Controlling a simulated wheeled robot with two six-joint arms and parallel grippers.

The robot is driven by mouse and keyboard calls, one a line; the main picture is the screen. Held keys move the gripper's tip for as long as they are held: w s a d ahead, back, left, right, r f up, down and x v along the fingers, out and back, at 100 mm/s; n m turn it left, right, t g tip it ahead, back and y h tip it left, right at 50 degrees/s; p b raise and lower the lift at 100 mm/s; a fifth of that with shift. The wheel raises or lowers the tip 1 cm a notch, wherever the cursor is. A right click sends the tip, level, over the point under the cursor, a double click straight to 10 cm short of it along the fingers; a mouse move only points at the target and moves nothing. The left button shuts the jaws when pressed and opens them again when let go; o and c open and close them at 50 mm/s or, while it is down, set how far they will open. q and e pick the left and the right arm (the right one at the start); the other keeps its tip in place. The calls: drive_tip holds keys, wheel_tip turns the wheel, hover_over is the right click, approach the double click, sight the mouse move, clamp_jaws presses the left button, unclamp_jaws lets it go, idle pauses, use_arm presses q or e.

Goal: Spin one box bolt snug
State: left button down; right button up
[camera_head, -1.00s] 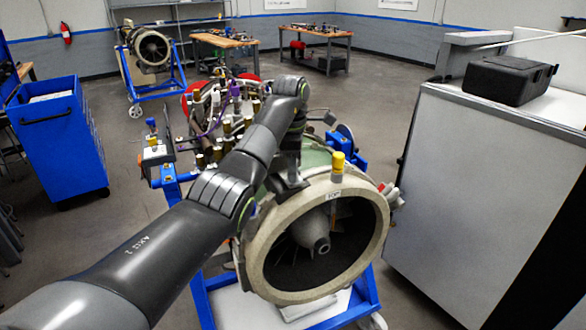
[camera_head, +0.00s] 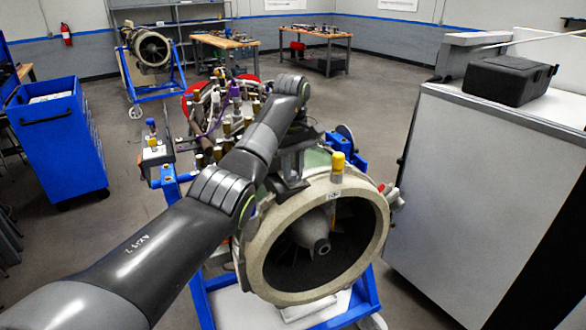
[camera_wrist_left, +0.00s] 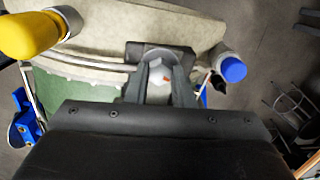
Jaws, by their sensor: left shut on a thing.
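My left gripper (camera_head: 291,184) reaches down to the top of the turbine engine (camera_head: 262,232), just behind its pale front ring. In the left wrist view, the left gripper (camera_wrist_left: 160,74) has its two dark fingers closed on a small whitish piece (camera_wrist_left: 158,92) with an orange mark. It sits where a box bolt could be, but its shape is mostly hidden by the fingers. A yellow-capped fitting (camera_head: 338,162) stands on the ring beside the gripper and also shows in the wrist view (camera_wrist_left: 28,35). A blue-capped fitting (camera_wrist_left: 233,69) is on the other side. My right gripper is not in view.
The engine rests on a blue stand (camera_head: 364,292). A grey cabinet (camera_head: 478,190) with a black case (camera_head: 508,80) stands close on the right. A blue tool cart (camera_head: 60,140) is at left. Floor is open behind the engine.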

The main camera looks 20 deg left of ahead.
use_arm(q)
drive_tip(key=m, duration=0.4)
drive_tip(key=shift+m, duration=2.2)
drive_tip(key=c, duration=1.2)
unclamp_jaws()
drive_tip(key=shift+c, duration=0.2)
